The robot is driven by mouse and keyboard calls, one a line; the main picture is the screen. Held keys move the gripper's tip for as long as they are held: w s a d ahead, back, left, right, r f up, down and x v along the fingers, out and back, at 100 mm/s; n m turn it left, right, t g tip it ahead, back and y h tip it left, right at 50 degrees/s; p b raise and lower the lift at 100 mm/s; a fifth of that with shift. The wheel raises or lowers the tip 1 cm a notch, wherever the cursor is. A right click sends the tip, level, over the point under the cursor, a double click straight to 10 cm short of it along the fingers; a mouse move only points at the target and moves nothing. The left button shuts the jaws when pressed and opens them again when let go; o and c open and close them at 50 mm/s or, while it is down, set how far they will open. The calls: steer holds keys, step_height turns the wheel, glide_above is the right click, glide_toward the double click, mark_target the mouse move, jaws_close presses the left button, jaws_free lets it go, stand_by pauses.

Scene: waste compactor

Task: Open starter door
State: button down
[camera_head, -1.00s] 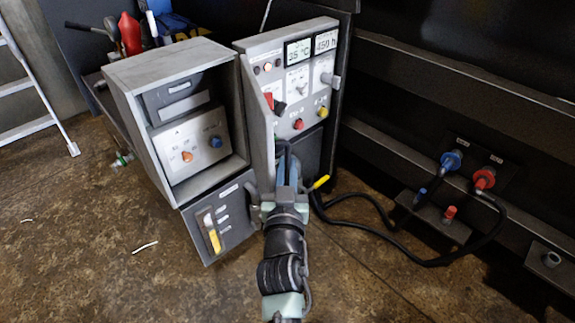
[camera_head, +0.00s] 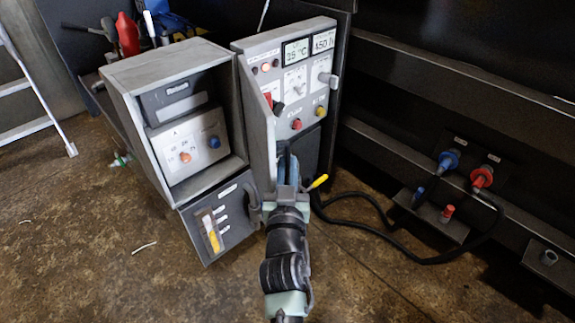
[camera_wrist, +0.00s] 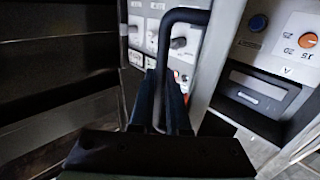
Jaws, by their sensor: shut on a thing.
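The starter door (camera_head: 258,115) is a light grey upright panel on the control cabinet. It stands at an angle to the cabinet front, beside the dials and buttons. In the wrist view a black bar handle (camera_wrist: 183,15) bends over and runs down between my fingers. My gripper (camera_wrist: 165,88) is shut on this handle. In the head view my gripper (camera_head: 287,172) is low at the front of the cabinet, next to the door; my own arm and fingers hide most of the handle there.
An open-fronted grey box (camera_head: 175,75) with an orange and a blue knob stands left of the door. Right are blue (camera_head: 447,161) and red (camera_head: 482,178) connectors with a black cable on the floor. A ladder (camera_head: 40,85) stands far left. The floor in front is mostly clear.

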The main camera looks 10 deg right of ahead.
steer(key=shift+w+d+r+m+h, duration=0.1)
steer(key=shift+d+r+m+h, duration=0.15)
steer(key=shift+d, duration=0.65)
steer(key=shift+w+d+r+m+h, duration=0.15)
steer(key=shift+d+r+h, duration=0.15)
steer(key=shift+d, duration=0.55)
steer(key=c, duration=1.2)
jaws_free()
steer(key=shift+o, duration=0.2)
steer(key=a, duration=0.1)
steer(key=a+f+y, duration=0.1)
steer(key=shift+s+a+f+n, duration=0.1)
steer(key=shift+s+a+n, duration=0.1)
steer(key=shift+a+n, duration=0.15)
steer(key=s+d+f+p, duration=0.1)
steer(key=s+d+p, duration=0.2)
steer(key=s+p, duration=0.7)
steer(key=shift+s+d+p, duration=0.2)
steer(key=shift+s+p, duration=0.1)
steer(key=shift+s, duration=1.55)
steer(key=shift+y, duration=0.25)
steer(key=p+v, duration=0.2)
steer(key=v, duration=1.1)
